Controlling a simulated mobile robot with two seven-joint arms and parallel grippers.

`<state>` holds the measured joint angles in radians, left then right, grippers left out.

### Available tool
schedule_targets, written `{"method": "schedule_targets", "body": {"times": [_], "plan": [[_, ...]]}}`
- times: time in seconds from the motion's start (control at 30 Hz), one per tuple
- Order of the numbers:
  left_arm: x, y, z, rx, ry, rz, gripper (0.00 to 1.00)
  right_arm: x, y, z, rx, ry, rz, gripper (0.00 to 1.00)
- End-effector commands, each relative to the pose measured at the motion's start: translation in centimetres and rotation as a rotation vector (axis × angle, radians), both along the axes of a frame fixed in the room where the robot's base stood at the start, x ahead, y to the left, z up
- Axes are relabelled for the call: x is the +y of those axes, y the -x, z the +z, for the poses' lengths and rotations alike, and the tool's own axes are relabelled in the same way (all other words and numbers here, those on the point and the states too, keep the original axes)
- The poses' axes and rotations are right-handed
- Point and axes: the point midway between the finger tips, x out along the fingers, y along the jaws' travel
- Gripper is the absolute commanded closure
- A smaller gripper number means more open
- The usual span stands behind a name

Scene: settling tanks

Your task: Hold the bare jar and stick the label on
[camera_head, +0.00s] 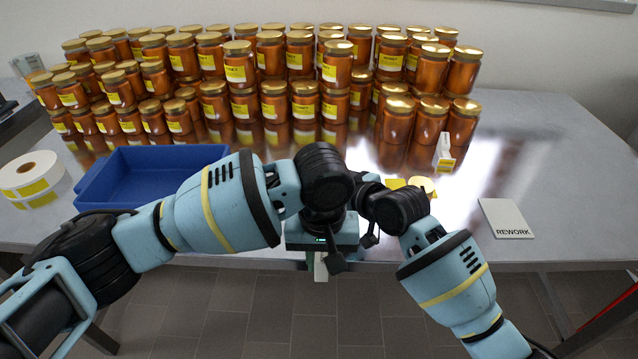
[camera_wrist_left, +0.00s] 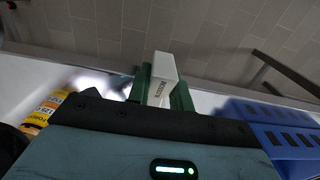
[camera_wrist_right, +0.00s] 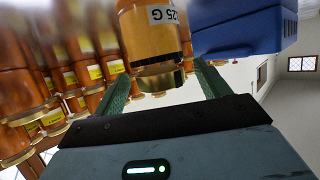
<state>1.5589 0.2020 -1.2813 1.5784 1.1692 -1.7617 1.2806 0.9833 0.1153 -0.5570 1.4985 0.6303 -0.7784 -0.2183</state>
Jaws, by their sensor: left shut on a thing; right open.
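My left gripper (camera_head: 320,250) is at the table's front edge. It is shut on a small white block (camera_wrist_left: 162,72) with dark lettering, held between the green fingers in the left wrist view; the block also shows below the hand in the head view (camera_head: 320,268). My right gripper (camera_wrist_right: 162,82) is open. An amber jar (camera_wrist_right: 155,35) with a gold lid and a white "25 G" label shows upside down between and beyond its fingers; I cannot tell if they touch it. My arms hide the right fingertips in the head view. Several jars at the right of the stock (camera_head: 430,122) show no label.
Rows of honey jars with yellow labels (camera_head: 240,70) fill the table's back. A blue tray (camera_head: 150,203) and a label roll (camera_head: 30,178) are at left. A small white box (camera_head: 443,152) and a REWORK plate (camera_head: 506,218) are at right. The table's right side is mostly clear.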

Motion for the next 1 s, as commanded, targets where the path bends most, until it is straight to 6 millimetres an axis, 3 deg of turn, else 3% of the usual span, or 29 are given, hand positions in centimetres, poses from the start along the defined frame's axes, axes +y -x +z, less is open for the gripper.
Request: {"method": "schedule_targets", "body": {"times": [0.3,0.7,1.0], "plan": [[0.0,0.0,0.0,0.000,0.000,0.000,0.97,1.8,-1.9,-1.0,0.000,-0.001,0.001,0.25],[0.0,0.0,0.0,0.000,0.000,0.000,0.97,2.1,-2.2,-1.2,-0.001,0.000,0.000,0.25],[0.0,0.0,0.0,0.000,0.000,0.000,0.97,2.0,-2.1,-1.2,-0.001,0.000,0.000,0.63]]}}
